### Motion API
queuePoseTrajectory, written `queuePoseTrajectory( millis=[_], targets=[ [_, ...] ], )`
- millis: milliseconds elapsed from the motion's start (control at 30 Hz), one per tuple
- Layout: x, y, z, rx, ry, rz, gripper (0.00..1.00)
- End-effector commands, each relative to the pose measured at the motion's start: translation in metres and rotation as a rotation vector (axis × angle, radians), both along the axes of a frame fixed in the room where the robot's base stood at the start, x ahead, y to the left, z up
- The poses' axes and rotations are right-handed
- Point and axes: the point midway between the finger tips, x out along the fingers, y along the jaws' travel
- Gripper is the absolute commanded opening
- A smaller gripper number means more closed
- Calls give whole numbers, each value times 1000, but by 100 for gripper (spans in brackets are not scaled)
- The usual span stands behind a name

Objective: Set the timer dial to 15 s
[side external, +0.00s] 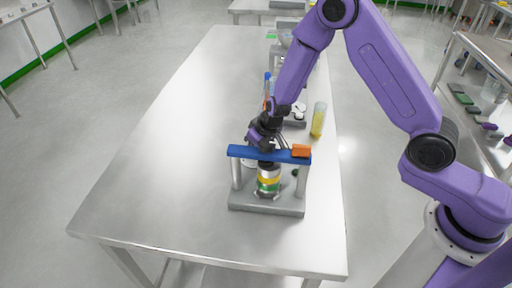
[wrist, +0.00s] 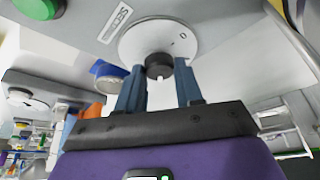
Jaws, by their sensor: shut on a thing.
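The timer dial shows in the wrist view as a round white face (wrist: 135,40) on a grey panel, with a dark knob (wrist: 158,66) at its centre. A small white mark sits on the knob's near edge. The few marks on the face are too small to read. My gripper (wrist: 161,76) has a finger on each side of the knob and is shut on it. In the side view, my gripper (side external: 264,138) is low behind the blue bar (side external: 243,151) of a press-like frame, which hides most of the dial.
A green button (wrist: 100,68) is left of the dial. The frame has a grey base (side external: 265,207), an orange block (side external: 301,151) on its bar and a striped canister (side external: 268,180) inside. A yellow-filled cylinder (side external: 319,120) stands close behind. The table's left side (side external: 165,150) is clear.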

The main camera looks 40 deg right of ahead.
Motion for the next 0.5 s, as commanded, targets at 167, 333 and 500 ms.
queuePoseTrajectory(
  millis=[167,333,500],
  targets=[
    [-1,0,0,0,2,-6,5],
    [-1,0,0,0,2,-6,5],
    [-1,0,0,0,2,-5,39]
  ],
)
